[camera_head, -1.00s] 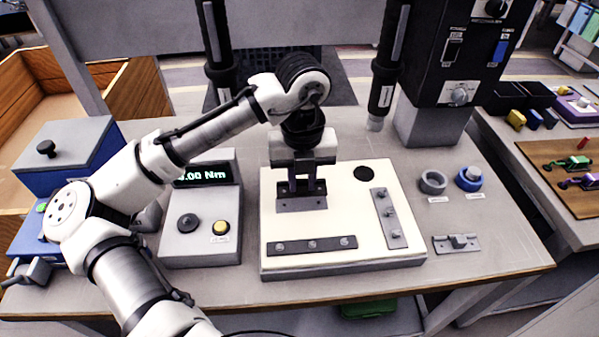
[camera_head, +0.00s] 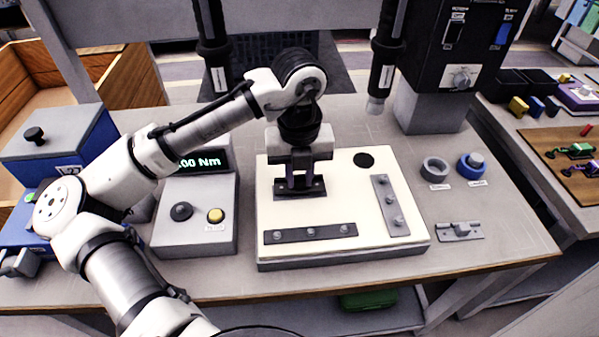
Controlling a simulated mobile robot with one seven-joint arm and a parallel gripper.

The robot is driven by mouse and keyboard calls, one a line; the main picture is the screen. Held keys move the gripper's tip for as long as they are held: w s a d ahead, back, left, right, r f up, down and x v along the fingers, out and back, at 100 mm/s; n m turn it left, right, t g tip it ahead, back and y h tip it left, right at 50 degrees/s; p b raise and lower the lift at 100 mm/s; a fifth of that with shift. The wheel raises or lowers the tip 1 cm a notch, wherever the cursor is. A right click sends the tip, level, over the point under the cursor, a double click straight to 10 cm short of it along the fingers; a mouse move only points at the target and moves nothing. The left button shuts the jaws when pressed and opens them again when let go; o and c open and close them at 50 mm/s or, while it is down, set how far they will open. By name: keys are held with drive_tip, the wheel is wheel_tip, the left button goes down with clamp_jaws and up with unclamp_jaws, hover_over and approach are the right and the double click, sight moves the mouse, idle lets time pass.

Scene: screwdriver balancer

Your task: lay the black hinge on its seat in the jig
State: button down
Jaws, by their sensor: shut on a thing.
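The jig (camera_head: 370,235) is a thick cream-white block in the middle of the bench. My gripper (camera_head: 299,182) points down over its back left part, shut on the black hinge (camera_head: 300,191). The hinge is a dark flat piece lying level, very low over the jig's top face. It covers the place under it, so the seat is hidden. I cannot tell whether the hinge touches the seat. My fingers hide part of its back.
Two dark strips with studs, one at the front (camera_head: 310,234) and one at the right (camera_head: 390,206), stand on the jig. A torque display box (camera_head: 197,215) is at the left. A grey ring (camera_head: 435,170), a blue cup (camera_head: 472,166) and a small latch plate (camera_head: 459,231) are at the right.

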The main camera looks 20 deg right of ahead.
drive_tip(key=shift+f, duration=0.45)
idle(1.2)
drive_tip(key=c, duration=1.2)
unclamp_jaws()
wheel_tip(320, 180, up, 14)
drive_tip(key=shift+f, duration=0.1)
